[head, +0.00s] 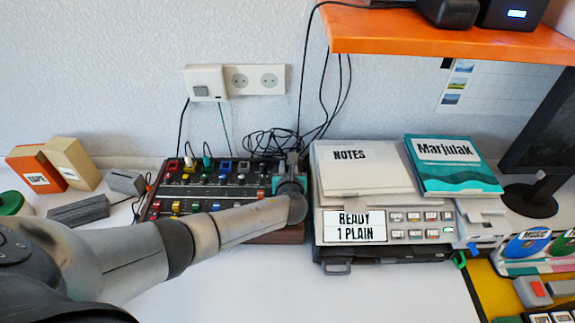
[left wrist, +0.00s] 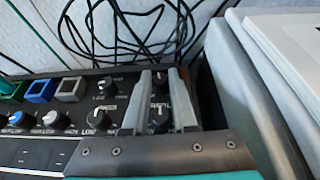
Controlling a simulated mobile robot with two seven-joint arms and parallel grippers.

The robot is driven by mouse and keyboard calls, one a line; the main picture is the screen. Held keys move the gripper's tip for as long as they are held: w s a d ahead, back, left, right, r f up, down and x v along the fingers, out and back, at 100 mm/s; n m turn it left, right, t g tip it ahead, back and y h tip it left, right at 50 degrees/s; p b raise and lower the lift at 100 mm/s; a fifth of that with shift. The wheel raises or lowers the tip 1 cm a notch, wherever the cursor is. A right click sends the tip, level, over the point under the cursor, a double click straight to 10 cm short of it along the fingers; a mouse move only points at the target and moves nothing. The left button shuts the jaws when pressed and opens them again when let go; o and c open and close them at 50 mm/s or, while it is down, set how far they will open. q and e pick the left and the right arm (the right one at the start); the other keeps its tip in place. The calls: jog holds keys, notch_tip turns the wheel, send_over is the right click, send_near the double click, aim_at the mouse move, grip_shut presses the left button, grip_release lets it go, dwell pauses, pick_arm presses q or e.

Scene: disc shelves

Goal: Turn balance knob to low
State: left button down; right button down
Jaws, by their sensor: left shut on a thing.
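The mixer panel (head: 215,205) is a dark board with rows of colored buttons and knobs on the white desk. My left gripper (head: 291,172) reaches over its right end, pointing at the panel and hiding that part in the head view. In the left wrist view, the two grey fingers (left wrist: 160,108) are closed around a dark knob (left wrist: 158,118) with a white pointer mark, near the panel's right edge. Its label is partly hidden, but its place fits the balance knob. Another dark knob (left wrist: 160,85) shows behind it between the fingers. My right gripper is not in view.
A grey printer-like machine (head: 385,225) with notes on top stands close to the panel's right side. More knobs (left wrist: 97,107) sit left of the fingers. Black cables (left wrist: 130,35) lie behind the panel. The desk in front (head: 300,285) is clear.

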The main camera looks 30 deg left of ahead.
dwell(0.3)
pick_arm(q)
jog(key=c, duration=0.7)
grip_release()
jog(key=shift+s+d+r+p, duration=0.2)
jog(key=shift+s+p, duration=0.1)
jog(key=p+v, duration=0.5)
jog(key=v, duration=0.8)
jog(key=shift+f, duration=0.1)
jog(key=shift+v, duration=0.75)
jog(key=shift+c, duration=0.3)
